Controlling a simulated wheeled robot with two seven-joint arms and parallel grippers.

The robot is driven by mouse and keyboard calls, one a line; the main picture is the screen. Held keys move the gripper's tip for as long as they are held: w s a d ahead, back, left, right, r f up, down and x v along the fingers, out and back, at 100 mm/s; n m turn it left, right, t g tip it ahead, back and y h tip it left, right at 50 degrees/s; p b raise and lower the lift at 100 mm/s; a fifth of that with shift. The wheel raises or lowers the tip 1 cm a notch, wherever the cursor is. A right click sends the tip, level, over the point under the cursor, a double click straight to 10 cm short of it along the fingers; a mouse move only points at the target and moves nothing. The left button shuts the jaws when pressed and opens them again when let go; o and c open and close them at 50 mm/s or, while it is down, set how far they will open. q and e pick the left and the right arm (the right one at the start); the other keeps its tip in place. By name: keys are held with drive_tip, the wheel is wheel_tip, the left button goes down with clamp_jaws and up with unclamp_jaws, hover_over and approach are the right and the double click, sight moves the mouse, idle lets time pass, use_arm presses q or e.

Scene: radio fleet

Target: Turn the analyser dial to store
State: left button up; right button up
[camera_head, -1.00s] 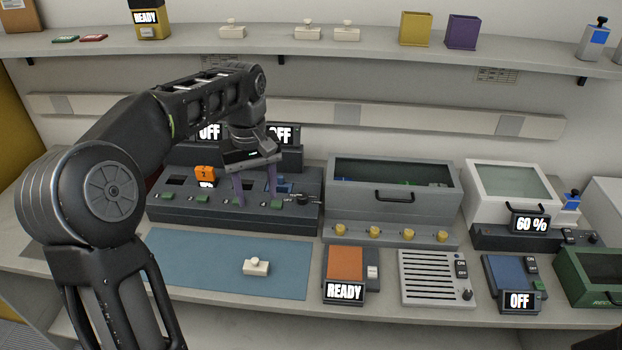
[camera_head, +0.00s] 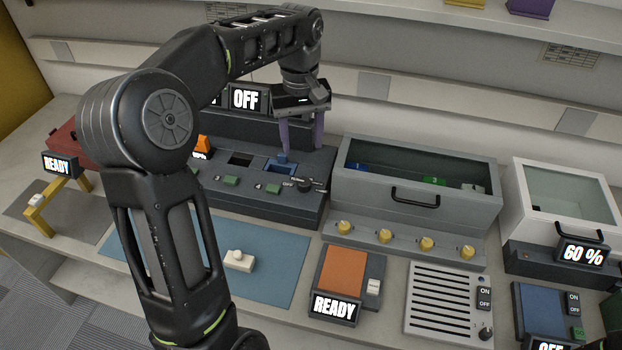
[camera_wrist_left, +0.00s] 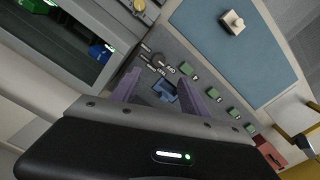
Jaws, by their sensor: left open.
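The analyser (camera_head: 262,208) is a long dark grey unit with slots, green buttons and displays; one display reads OFF. Its black dial (camera_head: 305,186) is at the right end of the top, with small white labels around it. It also shows in the left wrist view (camera_wrist_left: 157,60). One label reads OFF; the others are too small to read, and I cannot tell where the dial points. My left gripper (camera_head: 301,148) is open and empty, with purple fingers, above and behind the dial. In the left wrist view its fingertips (camera_wrist_left: 158,82) are apart, with the dial just beyond them.
A blue block (camera_head: 282,159) sits in the slot beside the dial. A grey lidded box (camera_head: 415,205) with yellow knobs stands close on the right. A blue mat (camera_head: 272,275) with a white knobbed piece (camera_head: 239,260) lies in front.

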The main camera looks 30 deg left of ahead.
use_arm(q)
drive_tip(key=b, duration=0.4)
hover_over(304, 181)
wheel_tip(304, 181, down, 5)
drive_tip(key=shift+r, duration=0.1)
drive_tip(key=shift+f+p, duration=0.45)
drive_tip(key=shift+f, duration=3.45)
drive_tip(key=shift+c, duration=0.2)
clamp_jaws()
